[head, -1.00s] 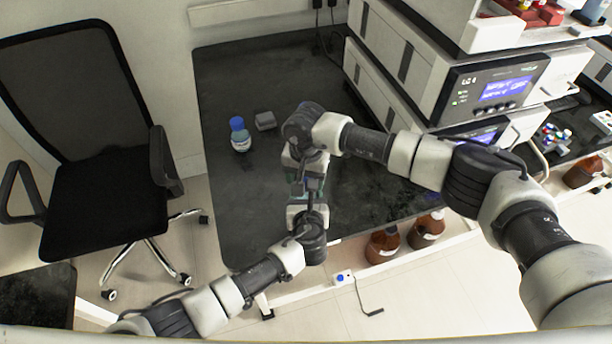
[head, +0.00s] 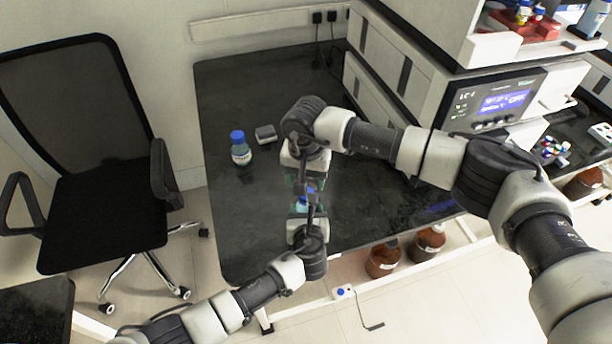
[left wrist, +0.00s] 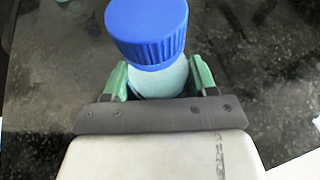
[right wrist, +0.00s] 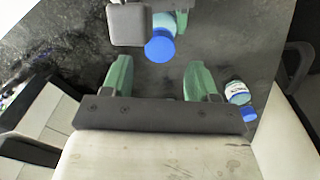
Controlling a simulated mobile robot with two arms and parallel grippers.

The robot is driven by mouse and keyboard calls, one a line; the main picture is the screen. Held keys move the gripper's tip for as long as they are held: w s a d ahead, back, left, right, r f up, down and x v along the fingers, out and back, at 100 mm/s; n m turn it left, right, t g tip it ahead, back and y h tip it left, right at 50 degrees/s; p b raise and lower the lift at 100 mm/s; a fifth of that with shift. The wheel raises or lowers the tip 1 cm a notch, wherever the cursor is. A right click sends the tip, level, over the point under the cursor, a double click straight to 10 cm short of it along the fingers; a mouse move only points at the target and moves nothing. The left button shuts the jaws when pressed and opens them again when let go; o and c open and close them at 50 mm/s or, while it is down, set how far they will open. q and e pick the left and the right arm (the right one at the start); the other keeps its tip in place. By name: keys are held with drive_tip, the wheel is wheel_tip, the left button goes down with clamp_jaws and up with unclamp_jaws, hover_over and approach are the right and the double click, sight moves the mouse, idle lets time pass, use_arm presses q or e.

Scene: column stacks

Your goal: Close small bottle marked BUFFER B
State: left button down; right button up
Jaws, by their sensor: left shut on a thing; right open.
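My left gripper (head: 304,208) is shut on a small bottle (left wrist: 163,83) and holds it above the dark bench. The bottle has a pale blue body and a ribbed blue cap (left wrist: 147,32). The cap sits over the bottle's top; I cannot tell how tight it is. No label text is readable on it. My right gripper (right wrist: 158,80) is open and empty, facing the held bottle. In its view the blue cap (right wrist: 160,46) lies beyond the gap between the fingers, apart from both.
An office chair (head: 95,150) stands left. Stacked instruments (head: 495,103) rise at right. Brown bottles (head: 382,258) stand below the bench's front edge.

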wheel_tip(320, 180, up, 3)
drive_tip(key=n, duration=0.6)
drive_tip(key=shift+r, duration=0.15)
drive_tip(key=shift+f, duration=4.05)
drive_tip(key=c, duration=0.9)
drive_tip(key=m, duration=0.6)
drive_tip(key=shift+m, duration=0.3)
drive_tip(key=shift+c, duration=0.2)
